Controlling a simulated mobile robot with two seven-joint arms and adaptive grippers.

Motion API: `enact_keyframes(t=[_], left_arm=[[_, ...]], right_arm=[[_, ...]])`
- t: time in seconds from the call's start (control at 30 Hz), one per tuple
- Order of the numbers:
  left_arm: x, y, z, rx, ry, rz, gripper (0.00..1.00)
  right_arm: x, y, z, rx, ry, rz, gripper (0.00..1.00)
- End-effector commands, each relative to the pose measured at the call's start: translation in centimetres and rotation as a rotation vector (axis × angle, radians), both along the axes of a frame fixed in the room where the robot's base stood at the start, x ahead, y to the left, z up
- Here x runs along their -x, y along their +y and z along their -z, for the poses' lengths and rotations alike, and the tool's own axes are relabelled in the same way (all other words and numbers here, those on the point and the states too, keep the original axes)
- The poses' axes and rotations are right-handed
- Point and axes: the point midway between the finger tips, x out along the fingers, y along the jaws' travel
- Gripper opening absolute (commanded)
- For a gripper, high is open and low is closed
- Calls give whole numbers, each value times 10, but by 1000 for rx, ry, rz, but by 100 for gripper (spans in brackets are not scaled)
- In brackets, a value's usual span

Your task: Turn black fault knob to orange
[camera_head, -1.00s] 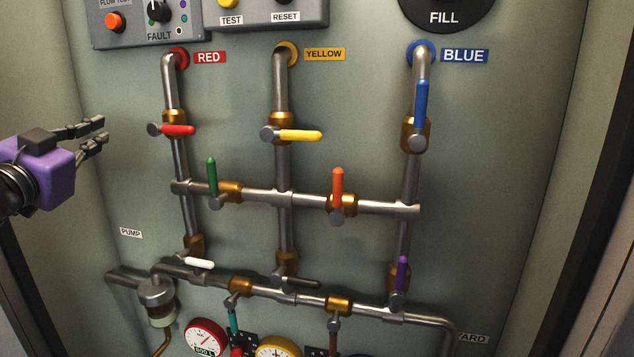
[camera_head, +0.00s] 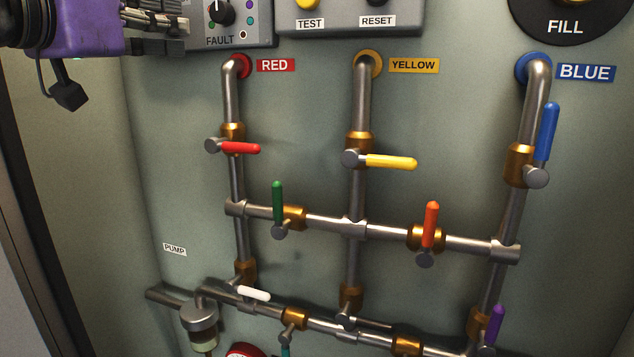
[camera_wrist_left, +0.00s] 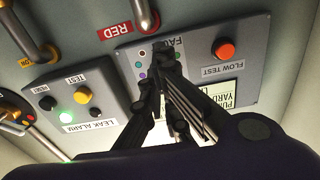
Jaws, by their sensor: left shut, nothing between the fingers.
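The black fault knob (camera_head: 221,12) shows at the top of the head view, above the word FAULT on a grey panel (camera_head: 258,30). A light pointer mark shows on its upper part. Small coloured dots surround it, but I cannot make out an orange one. My left gripper (camera_head: 184,32) is shut and empty, just left of the knob in the head view. In the left wrist view its fingertips (camera_wrist_left: 157,78) are in front of the FAULT area and hide the knob. I cannot tell whether they touch the panel. My right gripper is not in view.
An orange flow-test button (camera_wrist_left: 224,49) is on the same panel. A leak-alarm box (camera_wrist_left: 86,103) stands beside it. Pipes with coloured lever valves, such as the red lever (camera_head: 240,148), fill the wall below. The wall at lower left is mostly clear.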

Motion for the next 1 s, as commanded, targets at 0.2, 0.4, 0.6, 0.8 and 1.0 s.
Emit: enact_keyframes(t=[0.2,0.4,0.6,0.8,1.0], left_arm=[[-5,-1,4,35,40,-25,0],[-28,-7,10,35,45,-27,0],[-51,-16,9,36,44,-26,0],[-63,-21,5,36,39,-25,0],[-66,-23,1,36,35,-23,0]], right_arm=[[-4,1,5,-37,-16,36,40],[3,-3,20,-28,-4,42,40],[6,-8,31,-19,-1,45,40],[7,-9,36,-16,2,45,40],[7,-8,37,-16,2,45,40]])
